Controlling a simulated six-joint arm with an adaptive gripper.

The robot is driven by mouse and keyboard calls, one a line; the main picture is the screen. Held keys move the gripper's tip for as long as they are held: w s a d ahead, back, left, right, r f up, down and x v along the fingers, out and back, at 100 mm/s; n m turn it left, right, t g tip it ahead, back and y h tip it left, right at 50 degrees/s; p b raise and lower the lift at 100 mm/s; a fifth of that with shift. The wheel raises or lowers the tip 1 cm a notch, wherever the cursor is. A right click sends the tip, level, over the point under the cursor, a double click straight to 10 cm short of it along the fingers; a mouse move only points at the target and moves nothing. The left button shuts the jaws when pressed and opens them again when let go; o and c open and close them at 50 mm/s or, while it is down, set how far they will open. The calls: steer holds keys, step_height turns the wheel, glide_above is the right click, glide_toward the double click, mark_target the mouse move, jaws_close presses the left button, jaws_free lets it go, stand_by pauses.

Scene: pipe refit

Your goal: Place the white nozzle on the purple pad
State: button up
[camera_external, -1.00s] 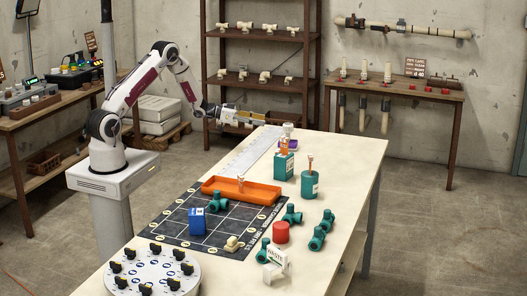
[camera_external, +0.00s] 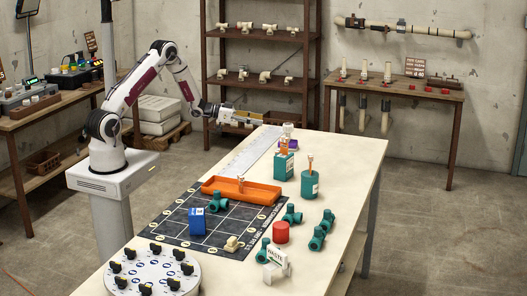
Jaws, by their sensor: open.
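The white nozzle (camera_external: 288,129) is upright at the far end of the table. The purple pad (camera_external: 293,144) shows just below it in the picture, partly hidden behind a teal box and the orange item standing in it. The nozzle appears to stand on or right at the pad; its foot is hidden, so I cannot tell exactly which. My gripper (camera_external: 261,122) is open and empty, a short way left of the nozzle and apart from it, with its fingers pointing right.
The teal box (camera_external: 284,166) and a teal cup (camera_external: 310,184) stand in front of the pad. An orange tray (camera_external: 240,191), a blue box (camera_external: 197,221), teal fittings (camera_external: 292,214) and a red cylinder (camera_external: 281,232) lie nearer.

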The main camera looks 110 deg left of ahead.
steer(key=w+d+r+g+y, duration=0.15)
steer(key=w+d+r, duration=0.25)
steer(key=d+r, duration=0.4)
steer(key=w+d+r+g+h, duration=0.1)
steer(key=w+d+r+g, duration=0.3)
steer(key=d+r, duration=0.45)
steer(key=s+d+r+m, duration=0.1)
steer(key=s+d+r, duration=0.1)
steer(key=d, duration=0.6)
steer(key=s+d+r, duration=0.2)
steer(key=d, duration=0.7)
steer(key=s+d+f+m+g+h, duration=0.1)
steer(key=s+d+g+h, duration=0.1)
steer(key=s+d, duration=0.9)
steer(key=s+d+f+m+g+h, duration=0.1)
steer(key=s+d+h, duration=0.3)
steer(key=s+d, duration=0.7)
steer(key=shift+s+d+f+m+g, duration=0.2)
steer(key=shift+d+f+m+g, duration=0.25)
steer(key=shift+d+f, duration=0.3)
